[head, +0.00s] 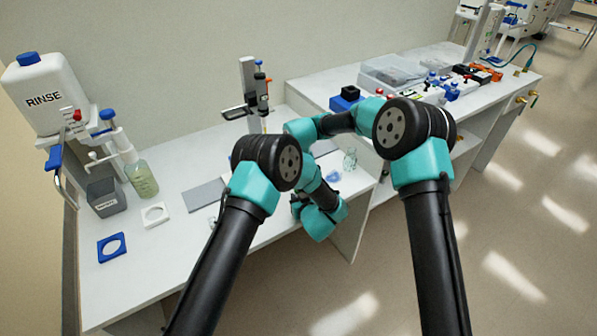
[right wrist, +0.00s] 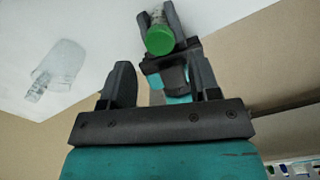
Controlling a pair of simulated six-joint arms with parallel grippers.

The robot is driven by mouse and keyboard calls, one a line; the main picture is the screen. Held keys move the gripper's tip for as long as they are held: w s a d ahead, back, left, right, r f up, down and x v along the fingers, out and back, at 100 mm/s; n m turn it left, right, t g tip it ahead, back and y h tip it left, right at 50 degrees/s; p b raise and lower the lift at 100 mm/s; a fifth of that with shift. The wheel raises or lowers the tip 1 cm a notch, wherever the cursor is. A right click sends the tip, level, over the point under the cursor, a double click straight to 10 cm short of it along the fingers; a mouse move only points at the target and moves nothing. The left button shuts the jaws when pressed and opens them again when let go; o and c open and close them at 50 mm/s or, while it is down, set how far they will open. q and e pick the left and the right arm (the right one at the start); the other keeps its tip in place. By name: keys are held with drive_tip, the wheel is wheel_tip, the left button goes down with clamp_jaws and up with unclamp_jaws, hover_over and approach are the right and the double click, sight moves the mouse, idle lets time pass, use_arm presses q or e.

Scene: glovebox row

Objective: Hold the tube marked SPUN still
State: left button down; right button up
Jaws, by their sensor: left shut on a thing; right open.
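In the right wrist view a tube with a green cap (right wrist: 160,40) sits between the dark fingers of my left gripper (right wrist: 159,20). The left gripper is shut on it; the cap faces the camera. No marking can be read, so I cannot tell whether it is the one marked SPUN. My right gripper (right wrist: 161,82) is open and empty in the foreground of that view, its fingers pointing towards the tube but apart from it. In the head view my arms cover the middle of the bench and I cannot make out the tube or the fingertips.
The white bench (head: 170,262) bears a RINSE bottle (head: 45,90), a grey bin (head: 104,198), a blue square holder (head: 112,247), a wash bottle (head: 142,180) and a stand (head: 247,75). Clear glassware (head: 350,158) stands near the right edge. A second bench (head: 400,112) holds a clear box.

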drive_tip(key=shift+f, duration=2.3)
drive_tip(key=c, duration=0.9)
drive_tip(key=n, duration=0.6)
drive_tip(key=shift+n, duration=0.4)
drive_tip(key=shift+c, duration=0.2)
drive_tip(key=o, duration=1)
